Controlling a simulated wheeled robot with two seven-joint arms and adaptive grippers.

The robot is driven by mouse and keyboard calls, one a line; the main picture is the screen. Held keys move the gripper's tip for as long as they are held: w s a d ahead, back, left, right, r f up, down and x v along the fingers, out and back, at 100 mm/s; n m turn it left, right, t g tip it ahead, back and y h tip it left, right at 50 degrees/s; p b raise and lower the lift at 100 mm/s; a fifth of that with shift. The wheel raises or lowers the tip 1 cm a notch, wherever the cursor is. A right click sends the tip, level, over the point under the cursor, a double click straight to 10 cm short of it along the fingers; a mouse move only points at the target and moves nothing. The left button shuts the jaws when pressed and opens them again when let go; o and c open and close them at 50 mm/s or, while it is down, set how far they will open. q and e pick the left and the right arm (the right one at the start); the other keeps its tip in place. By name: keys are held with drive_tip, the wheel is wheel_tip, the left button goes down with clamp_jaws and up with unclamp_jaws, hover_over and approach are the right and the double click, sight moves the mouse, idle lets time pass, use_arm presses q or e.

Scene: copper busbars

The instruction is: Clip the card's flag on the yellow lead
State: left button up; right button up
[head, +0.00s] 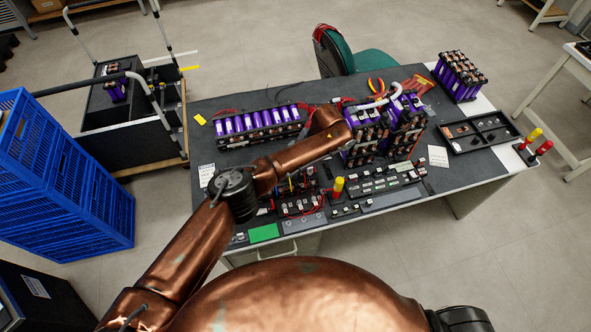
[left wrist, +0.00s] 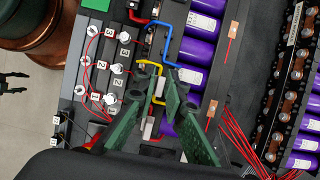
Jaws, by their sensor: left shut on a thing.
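The yellow lead (left wrist: 157,72) shows in the left wrist view, running beside a blue lead and a red lead. My left gripper (left wrist: 159,82) has green fingers with dark tips, set around the yellow lead's lower part. It is shut on a small pale piece (left wrist: 160,89), apparently the flag, though the fingers hide most of it. I cannot tell whether this piece touches the lead. In the head view my left arm reaches over the bench and the gripper is not clear. White cards lie at the bench's left (head: 206,175) and right (head: 437,156).
Numbered white terminals (left wrist: 117,69) with red wires stand left of the fingers. Purple cells (left wrist: 197,52) and a busbar pack (left wrist: 285,85) lie to the right. In the head view, tall purple packs (head: 365,135) and a black tray (head: 480,132) occupy the bench.

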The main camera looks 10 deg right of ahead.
use_arm(q)
drive_tip(key=shift+f+b, duration=0.35)
drive_tip(key=shift+f, duration=0.3)
drive_tip(key=o, duration=0.7)
drive_tip(key=shift+r, duration=0.1)
drive_tip(key=shift+o, duration=0.2)
drive_tip(key=shift+r+p, duration=2.25)
drive_tip(key=shift+r, duration=0.8)
